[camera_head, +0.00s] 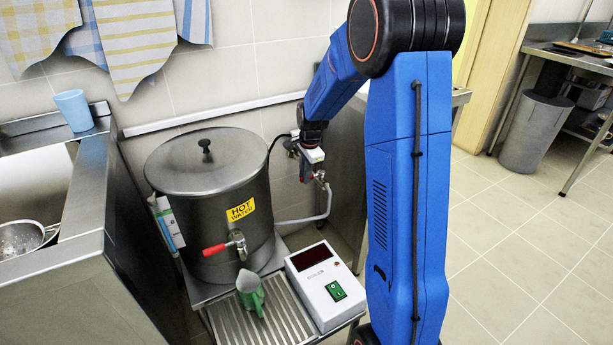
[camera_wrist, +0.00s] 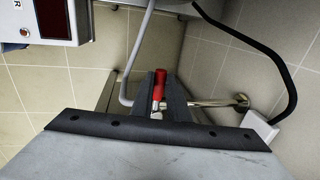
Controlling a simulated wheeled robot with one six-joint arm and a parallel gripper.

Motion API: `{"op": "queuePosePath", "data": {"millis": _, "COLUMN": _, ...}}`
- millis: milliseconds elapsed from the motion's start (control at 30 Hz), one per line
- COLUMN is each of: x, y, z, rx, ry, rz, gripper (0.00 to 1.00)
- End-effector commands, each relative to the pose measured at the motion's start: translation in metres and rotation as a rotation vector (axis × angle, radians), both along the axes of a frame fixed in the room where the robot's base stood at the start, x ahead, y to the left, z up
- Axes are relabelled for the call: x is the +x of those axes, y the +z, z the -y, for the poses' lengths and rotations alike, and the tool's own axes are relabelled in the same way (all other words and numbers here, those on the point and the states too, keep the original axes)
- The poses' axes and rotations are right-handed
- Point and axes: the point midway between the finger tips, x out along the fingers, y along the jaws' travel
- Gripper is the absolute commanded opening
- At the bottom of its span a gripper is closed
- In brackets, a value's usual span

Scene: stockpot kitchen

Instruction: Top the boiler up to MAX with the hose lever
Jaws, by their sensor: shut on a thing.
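The boiler (camera_head: 205,210) is a steel drum with a lid, a yellow HOT WATER label and a red-handled tap (camera_head: 220,248). A strip that looks like a level gauge (camera_head: 168,222) is on its left side; I cannot read a level or a MAX mark. My gripper (camera_head: 312,158) is at the wall to the right of the boiler. In the wrist view my gripper (camera_wrist: 158,92) is shut on the red hose lever (camera_wrist: 160,84), which shows between the dark fingers. The grey hose (camera_head: 327,203) hangs below the valve and runs toward the boiler.
A white box (camera_head: 318,283) with a dark display and green switch stands right of a ribbed drip tray (camera_head: 235,323). A black cable (camera_wrist: 275,55) loops beside the hose pipe. A steel sink unit (camera_head: 80,250) is left.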

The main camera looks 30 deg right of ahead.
Motion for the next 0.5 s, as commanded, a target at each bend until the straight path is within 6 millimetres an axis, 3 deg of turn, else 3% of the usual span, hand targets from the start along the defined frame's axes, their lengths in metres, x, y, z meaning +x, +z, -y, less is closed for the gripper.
{"op": "queuePosePath", "data": {"millis": 300, "x": 0.0014, "y": 0.0009, "z": 0.0005, "rx": 0.0, "ry": -0.007, "rz": 0.003, "gripper": 0.0}}
{"op": "queuePosePath", "data": {"millis": 333, "x": 0.0014, "y": 0.0009, "z": 0.0005, "rx": 0.0, "ry": -0.007, "rz": 0.003, "gripper": 0.19}}
{"op": "queuePosePath", "data": {"millis": 400, "x": 0.0014, "y": 0.0009, "z": 0.0005, "rx": -0.001, "ry": -0.006, "rz": 0.003, "gripper": 0.33}}
{"op": "queuePosePath", "data": {"millis": 500, "x": 0.0011, "y": 0.0006, "z": 0.0005, "rx": 0.0, "ry": -0.006, "rz": 0.002, "gripper": 0.33}}
